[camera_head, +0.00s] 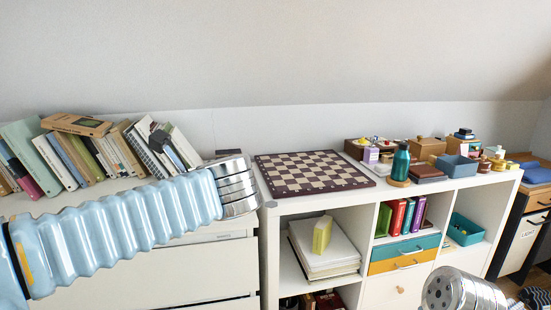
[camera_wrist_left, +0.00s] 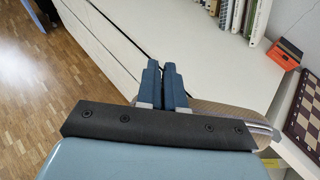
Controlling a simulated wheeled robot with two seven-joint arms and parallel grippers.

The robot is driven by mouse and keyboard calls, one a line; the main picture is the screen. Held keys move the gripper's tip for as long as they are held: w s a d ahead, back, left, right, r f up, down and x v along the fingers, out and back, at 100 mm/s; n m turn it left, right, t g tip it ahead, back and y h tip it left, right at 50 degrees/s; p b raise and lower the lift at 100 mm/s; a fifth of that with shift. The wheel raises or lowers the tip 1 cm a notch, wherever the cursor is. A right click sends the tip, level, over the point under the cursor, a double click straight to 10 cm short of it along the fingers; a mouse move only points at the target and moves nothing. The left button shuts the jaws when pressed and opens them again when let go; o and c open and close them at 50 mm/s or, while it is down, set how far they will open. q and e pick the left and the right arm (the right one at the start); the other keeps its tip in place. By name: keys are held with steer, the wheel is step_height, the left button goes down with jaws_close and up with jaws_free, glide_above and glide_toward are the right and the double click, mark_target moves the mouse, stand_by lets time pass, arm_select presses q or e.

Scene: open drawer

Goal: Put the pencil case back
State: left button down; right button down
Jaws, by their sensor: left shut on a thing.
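My left arm crosses the left half of the head view, and its gripper is hidden there behind the wrist. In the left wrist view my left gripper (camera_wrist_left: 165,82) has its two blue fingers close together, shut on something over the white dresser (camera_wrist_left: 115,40). A tan thing (camera_wrist_left: 228,113) with a rounded, pale edge shows beside and beneath the fingers, mostly covered by the gripper. I cannot tell for sure that it is the pencil case. The dresser's drawer front (camera_head: 150,275) is partly behind my arm. Of my right arm only a metal wrist part shows, at the lower right of the head view.
Leaning books (camera_head: 85,155) stand on the dresser top. A chessboard (camera_head: 312,172) lies on the white shelf unit to the right. A green bottle (camera_head: 400,163), a blue-grey box (camera_head: 456,166) and several small boxes crowd that unit's far end. Wooden floor (camera_wrist_left: 50,110) lies left of the dresser.

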arm_select(q)
steer(key=w+f+m+t+h, duration=0.1)
steer(key=f+m+t+h, duration=0.1)
steer(key=f, duration=1.3)
steer(key=w+d+f+m+t+h, duration=0.1)
steer(key=f+m+h, duration=0.4)
steer(key=f, duration=1.1)
steer(key=shift+w+d+f+m+t, duration=0.25)
steer(key=shift+w+t, duration=0.45)
steer(key=shift+t, duration=0.4)
steer(key=shift+a+r, duration=0.1)
steer(key=shift+a, duration=0.1)
